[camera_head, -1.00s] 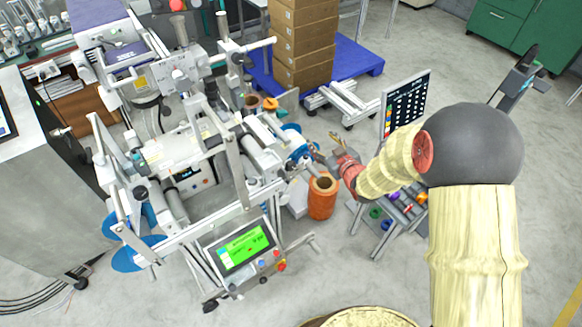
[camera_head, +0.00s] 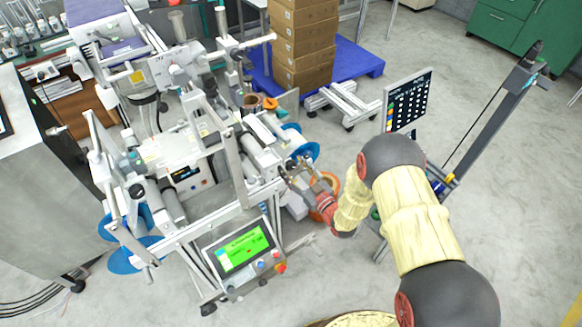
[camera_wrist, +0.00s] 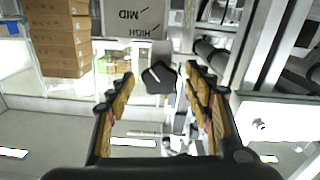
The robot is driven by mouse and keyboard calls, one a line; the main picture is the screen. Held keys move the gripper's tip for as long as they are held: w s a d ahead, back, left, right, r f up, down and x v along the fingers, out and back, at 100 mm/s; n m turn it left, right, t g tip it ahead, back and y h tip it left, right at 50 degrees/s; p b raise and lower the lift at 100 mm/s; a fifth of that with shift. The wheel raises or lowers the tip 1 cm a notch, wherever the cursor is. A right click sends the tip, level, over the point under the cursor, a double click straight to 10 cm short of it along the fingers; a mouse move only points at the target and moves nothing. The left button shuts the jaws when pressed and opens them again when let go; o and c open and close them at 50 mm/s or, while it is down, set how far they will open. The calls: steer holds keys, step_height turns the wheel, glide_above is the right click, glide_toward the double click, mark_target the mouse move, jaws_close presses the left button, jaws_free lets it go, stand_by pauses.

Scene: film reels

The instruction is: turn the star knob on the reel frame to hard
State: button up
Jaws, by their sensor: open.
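The dark star knob (camera_wrist: 158,77) is in the wrist view, with a pale line on its face; its exact setting is hard to read. Behind it is a grey plate (camera_wrist: 133,18) with upside-down marks reading MID and HIGH; I see no mark reading hard. My gripper (camera_wrist: 160,82) is open, with one finger to each side of the knob, and I see no clear contact. In the head view my gripper (camera_head: 300,178) is at the right side of the reel frame (camera_head: 240,170). The knob cannot be made out there.
A control panel with a green screen (camera_head: 241,249) stands on the frame's front, below my gripper. An orange cylinder (camera_head: 325,182) is partly hidden behind my gripper. Stacked cartons (camera_head: 303,40) stand on a blue pallet (camera_head: 355,58) behind. Open floor lies to the right.

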steer(key=shift+x, duration=0.8)
steer(key=c, duration=0.3)
steer(key=c, duration=0.7)
steer(key=shift+c, duration=0.8)
steer(key=shift+m, duration=0.3)
steer(key=m, duration=0.4)
steer(key=o, duration=1.2)
steer(key=shift+c, duration=0.2)
